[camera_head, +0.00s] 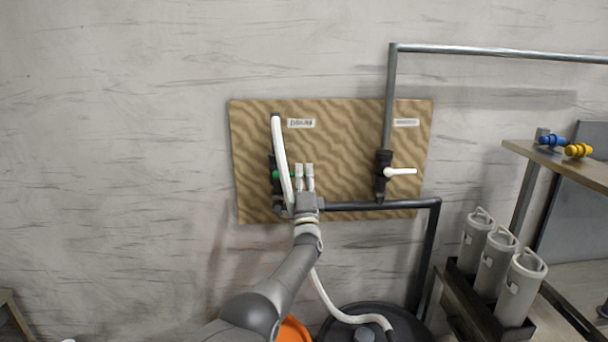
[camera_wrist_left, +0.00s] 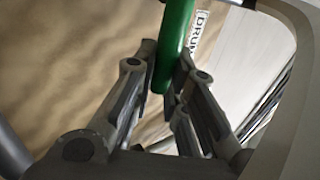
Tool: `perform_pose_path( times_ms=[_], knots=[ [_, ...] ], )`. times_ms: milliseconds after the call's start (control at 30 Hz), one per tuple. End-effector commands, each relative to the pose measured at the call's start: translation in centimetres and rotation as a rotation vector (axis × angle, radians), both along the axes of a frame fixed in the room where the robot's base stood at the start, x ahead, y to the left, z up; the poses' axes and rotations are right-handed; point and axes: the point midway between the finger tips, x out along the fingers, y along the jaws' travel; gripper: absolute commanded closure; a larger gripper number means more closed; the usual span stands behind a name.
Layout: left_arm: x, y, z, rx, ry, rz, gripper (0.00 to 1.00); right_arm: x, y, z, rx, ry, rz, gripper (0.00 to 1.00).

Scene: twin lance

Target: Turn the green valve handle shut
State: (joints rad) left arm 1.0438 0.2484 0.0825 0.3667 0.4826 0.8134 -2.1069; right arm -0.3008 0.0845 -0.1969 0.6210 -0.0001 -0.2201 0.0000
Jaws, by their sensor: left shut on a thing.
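The green valve handle (camera_wrist_left: 173,42) runs down between the fingers of my left gripper (camera_wrist_left: 163,85) in the left wrist view, and the fingers are shut on it. In the head view my left gripper (camera_head: 304,172) is in front of the wooden board, beside a dark valve body. Only a small green part of the handle (camera_head: 276,175) shows there, behind the white hose. The gripper and hose hide much of the valve, so its exact angle is hard to tell. My right gripper is not in view.
A white hose (camera_head: 281,150) hangs in front of the valve. The board (camera_head: 345,140) also bears a second valve with a white handle (camera_head: 401,171) and dark pipe (camera_head: 380,206). Grey canisters (camera_head: 498,262) stand at right; a shelf (camera_head: 565,162) holds blue and yellow fittings.

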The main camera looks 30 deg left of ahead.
Motion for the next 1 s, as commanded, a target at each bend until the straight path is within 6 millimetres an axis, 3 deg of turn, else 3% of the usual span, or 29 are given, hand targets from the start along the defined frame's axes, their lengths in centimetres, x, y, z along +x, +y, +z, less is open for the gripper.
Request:
perform_pose_path(
  times_ms=[267, 300, 367, 1000],
  knots=[
    [0.0, 0.0, -0.2, 0.003, 0.005, 0.0, 1.0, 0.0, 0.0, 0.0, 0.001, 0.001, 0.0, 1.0],
    [0.0, 0.0, -0.2, 0.003, 0.005, 0.0, 0.82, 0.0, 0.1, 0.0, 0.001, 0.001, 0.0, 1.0],
    [0.0, 0.0, -0.2, 0.003, 0.005, 0.0, 0.76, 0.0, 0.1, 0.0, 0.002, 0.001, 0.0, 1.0],
    [-0.9, -0.9, -1.1, 0.0, 0.001, -0.002, 0.76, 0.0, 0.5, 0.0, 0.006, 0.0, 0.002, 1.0]
  ],
)
